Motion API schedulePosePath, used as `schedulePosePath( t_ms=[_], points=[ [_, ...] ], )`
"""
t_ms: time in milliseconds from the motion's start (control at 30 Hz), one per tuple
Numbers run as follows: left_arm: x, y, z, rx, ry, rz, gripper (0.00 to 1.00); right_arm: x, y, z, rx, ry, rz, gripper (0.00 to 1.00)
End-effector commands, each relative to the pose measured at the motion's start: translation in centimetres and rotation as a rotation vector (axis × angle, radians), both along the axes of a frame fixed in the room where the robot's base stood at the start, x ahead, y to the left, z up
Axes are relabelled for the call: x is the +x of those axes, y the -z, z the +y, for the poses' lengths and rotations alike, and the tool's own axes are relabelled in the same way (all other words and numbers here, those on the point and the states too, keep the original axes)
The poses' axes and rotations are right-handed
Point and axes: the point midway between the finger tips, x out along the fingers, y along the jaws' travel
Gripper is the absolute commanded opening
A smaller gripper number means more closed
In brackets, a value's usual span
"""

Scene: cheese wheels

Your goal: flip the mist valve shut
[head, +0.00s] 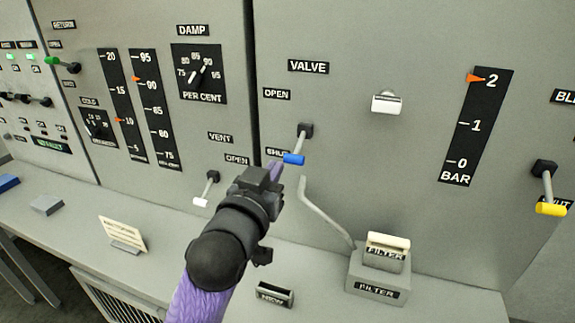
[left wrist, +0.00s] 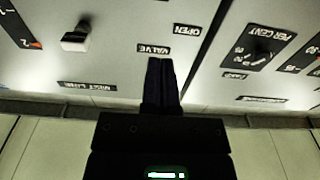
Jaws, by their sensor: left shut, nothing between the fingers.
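The valve lever has a dark pivot block and a blue handle (head: 293,159) and sits below the VALVE label (head: 308,66) on the grey panel. It points down and slightly left, with the handle beside the SHUT label (head: 275,152); the OPEN label (head: 277,94) is higher up. My left gripper (head: 277,174) is shut and empty, with its fingertips just below and left of the blue handle. I cannot tell whether they touch it. In the left wrist view the shut fingers (left wrist: 161,85) point at the panel, seen upside down, and the lever does not show.
A white-handled lever (head: 206,190) hangs by the VENT label at left, and a yellow-handled lever (head: 548,195) is at far right. A white knob (head: 386,103) and a bent grey pipe (head: 325,213) are to the right. A filter box (head: 377,278) stands on the ledge.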

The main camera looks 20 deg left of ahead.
Motion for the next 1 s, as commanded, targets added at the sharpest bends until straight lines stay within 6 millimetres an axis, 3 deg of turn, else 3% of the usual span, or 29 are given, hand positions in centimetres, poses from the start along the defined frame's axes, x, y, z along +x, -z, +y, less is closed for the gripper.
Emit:
schedulePosePath(
  t_ms=[167,333,833,1000],
  points=[
    [3.9,-0.2,-0.2,-0.001,0.001,0.001,0.0,-0.1,0.2,0.0,0.0,0.0,0.002,0.0],
    [6.0,1.8,-0.3,-0.001,0.001,0.006,0.0,-0.1,1.0,0.0,0.0,-0.001,0.004,0.0],
    [7.1,2.6,-0.3,-0.001,0.001,0.004,0.0,-0.2,1.2,-0.2,-0.002,-0.002,0.004,0.0],
    [8.0,4.1,-0.3,-0.001,0.001,0.006,0.0,-0.1,0.9,-0.2,-0.003,-0.002,0.002,0.0]
  ],
)
